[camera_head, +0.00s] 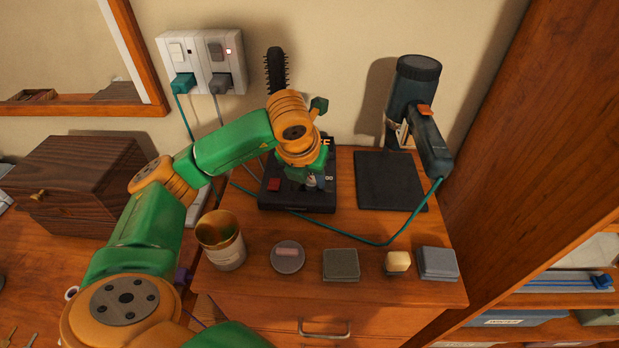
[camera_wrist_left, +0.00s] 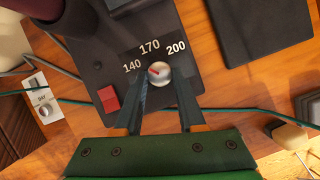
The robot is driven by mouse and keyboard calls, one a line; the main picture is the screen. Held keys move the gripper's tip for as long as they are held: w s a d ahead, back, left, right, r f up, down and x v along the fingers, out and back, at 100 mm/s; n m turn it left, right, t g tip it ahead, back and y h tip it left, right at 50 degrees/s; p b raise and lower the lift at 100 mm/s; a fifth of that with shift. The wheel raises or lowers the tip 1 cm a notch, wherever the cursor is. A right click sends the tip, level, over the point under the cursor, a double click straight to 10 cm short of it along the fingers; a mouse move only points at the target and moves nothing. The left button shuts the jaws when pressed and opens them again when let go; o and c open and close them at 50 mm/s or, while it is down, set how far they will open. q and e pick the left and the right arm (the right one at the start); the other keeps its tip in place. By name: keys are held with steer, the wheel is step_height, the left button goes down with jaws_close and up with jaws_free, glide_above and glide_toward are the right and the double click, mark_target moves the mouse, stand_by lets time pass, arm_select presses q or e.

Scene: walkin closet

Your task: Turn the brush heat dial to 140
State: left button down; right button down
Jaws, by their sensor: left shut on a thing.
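The heat dial (camera_wrist_left: 159,75) is a round silver knob on the black brush base (camera_head: 285,197). Labels 140, 170 and 200 arc around it in the left wrist view. Its red pointer mark is turned left and slightly up, toward the 140 side; whether it lines up exactly I cannot tell. My left gripper (camera_wrist_left: 160,82) is shut on the dial, one finger at each side. In the head view my left gripper (camera_head: 312,181) is over the base and hides much of the dial. The black round brush (camera_head: 276,70) stands upright behind. My right gripper is not in view.
A red switch (camera_wrist_left: 107,99) is beside the dial. A hair dryer (camera_head: 414,105) stands behind a black mat (camera_head: 391,182) at right; its green cord (camera_head: 400,229) crosses the cabinet. A tin (camera_head: 222,246) and several small items line the front. The wall sockets (camera_head: 202,62) are behind.

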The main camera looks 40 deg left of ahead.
arm_select(q)
steer(key=shift+n, duration=0.4)
steer(key=c, duration=0.5)
jaws_free()
steer(key=v, duration=0.7)
